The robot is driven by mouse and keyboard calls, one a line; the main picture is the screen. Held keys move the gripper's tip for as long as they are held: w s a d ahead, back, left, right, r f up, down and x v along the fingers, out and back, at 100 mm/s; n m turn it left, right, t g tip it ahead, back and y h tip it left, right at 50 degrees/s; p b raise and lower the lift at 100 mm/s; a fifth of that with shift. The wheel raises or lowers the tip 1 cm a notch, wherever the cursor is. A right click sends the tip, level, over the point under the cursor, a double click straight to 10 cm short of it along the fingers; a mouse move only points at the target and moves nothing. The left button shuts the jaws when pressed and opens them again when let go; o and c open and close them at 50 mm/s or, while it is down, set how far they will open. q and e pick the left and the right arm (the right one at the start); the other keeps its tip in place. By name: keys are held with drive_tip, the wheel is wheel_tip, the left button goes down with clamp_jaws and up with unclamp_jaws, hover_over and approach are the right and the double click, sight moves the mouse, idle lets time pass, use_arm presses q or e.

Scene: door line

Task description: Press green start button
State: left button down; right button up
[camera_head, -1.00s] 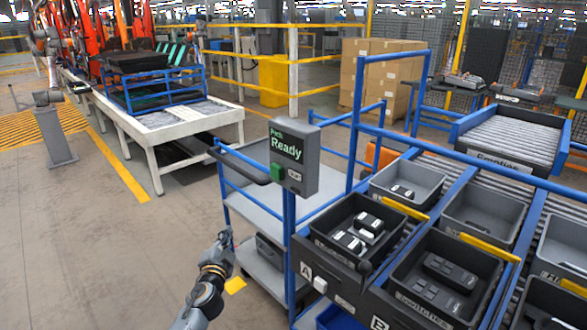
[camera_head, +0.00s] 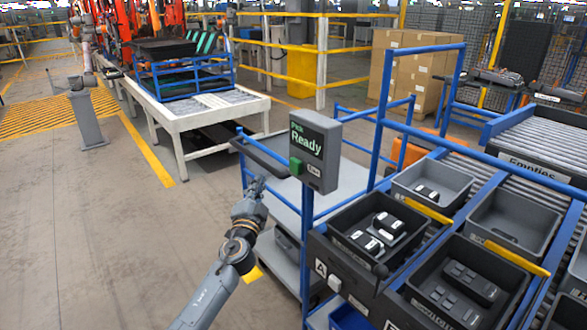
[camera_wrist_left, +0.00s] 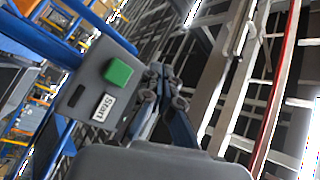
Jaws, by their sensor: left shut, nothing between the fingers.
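The green start button (camera_head: 296,166) sits low on the left side of the grey control box (camera_head: 325,170), whose screen reads "Ready". In the left wrist view the button (camera_wrist_left: 118,72) is a raised green square beside a white "Start" label (camera_wrist_left: 104,107). My left gripper (camera_head: 257,186) is shut and empty, to the left of and slightly below the button in the head view. In the wrist view its fingertips (camera_wrist_left: 167,84) lie just right of the button; a gap shows between them and the button. My right gripper is not in view.
The box stands on a blue post at a cart with grey shelves (camera_head: 275,210). Dark bins with parts (camera_head: 368,230) stand to the right.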

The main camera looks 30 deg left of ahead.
sight(291, 165)
use_arm(q)
drive_tip(key=w+d+b, duration=0.2)
drive_tip(key=w+d, duration=0.1)
drive_tip(key=w, duration=0.4)
drive_tip(key=shift+w, duration=0.25)
idle(1.2)
drive_tip(key=shift+w+d+b, duration=0.25)
drive_tip(key=shift+w+b, duration=0.15)
drive_tip(key=shift+b, duration=0.15)
drive_tip(key=shift+w+d+b, duration=0.2)
drive_tip(key=shift+w+b, duration=0.25)
drive_tip(key=shift+w, duration=0.05)
idle(0.6)
idle(0.4)
drive_tip(key=shift+s+a+p, duration=0.2)
drive_tip(key=shift+s, duration=0.3)
drive_tip(key=shift+s+a+p, duration=0.15)
drive_tip(key=shift+s, duration=0.3)
